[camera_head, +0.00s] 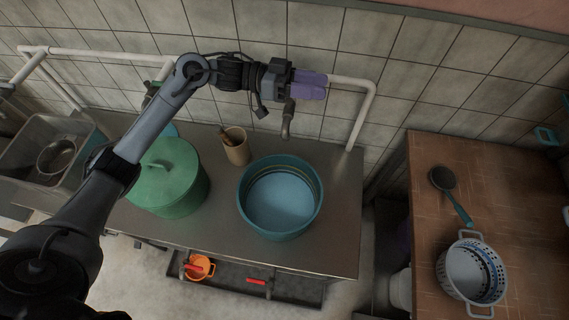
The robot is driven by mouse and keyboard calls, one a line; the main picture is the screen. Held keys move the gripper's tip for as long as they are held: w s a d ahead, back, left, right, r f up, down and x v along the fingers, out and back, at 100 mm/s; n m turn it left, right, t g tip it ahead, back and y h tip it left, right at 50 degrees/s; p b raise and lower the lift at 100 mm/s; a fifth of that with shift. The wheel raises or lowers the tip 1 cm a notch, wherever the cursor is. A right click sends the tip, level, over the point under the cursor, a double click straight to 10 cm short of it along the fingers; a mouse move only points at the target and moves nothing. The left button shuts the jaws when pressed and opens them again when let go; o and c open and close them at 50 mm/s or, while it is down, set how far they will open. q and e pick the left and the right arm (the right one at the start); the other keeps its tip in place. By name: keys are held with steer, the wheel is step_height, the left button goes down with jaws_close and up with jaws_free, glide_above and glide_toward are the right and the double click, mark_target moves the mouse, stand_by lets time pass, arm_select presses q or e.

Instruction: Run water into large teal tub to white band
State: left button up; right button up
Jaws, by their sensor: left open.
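The large teal tub (243,207) stands upright on the steel counter, with pale bands around its inner wall. A smooth light-blue surface shows inside it; I cannot tell for sure whether this is water or the bare bottom. A dark tap spout (287,122) points down from the wall above the tub's back rim. I can make out no stream below it. My left gripper (313,85) has purple fingers and is open at the white wall pipe, just above the spout. It hides the tap's upper part, so I cannot tell whether it touches it. My right gripper is out of view.
A green lidded pot (170,180) and a tan utensil holder (237,149) stand left of the tub. A steel sink (30,150) is at far left. An orange strainer-like pot (199,267) sits on the low shelf.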

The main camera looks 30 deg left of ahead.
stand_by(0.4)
arm_select(q)
steer(key=shift+c, duration=1.3)
steer(key=a+m+t+y, duration=0.2)
steer(key=a+m+t, duration=0.1)
steer(key=a+m, duration=0.75)
steer(key=s+a+f+y+p, duration=0.1)
steer(key=s+a+f+y, duration=0.2)
steer(key=s+a+f, duration=0.45)
steer(key=shift+n+t, duration=0.3)
steer(key=shift+n, duration=0.05)
steer(key=x, duration=0.3)
steer(key=a+f+x, duration=0.1)
steer(key=x, duration=0.3)
steer(key=w+x, duration=0.1)
steer(key=x, duration=0.3)
steer(key=shift+a+f, duration=0.3)
steer(key=shift+f, duration=0.05)
steer(key=shift+c, duration=0.4)
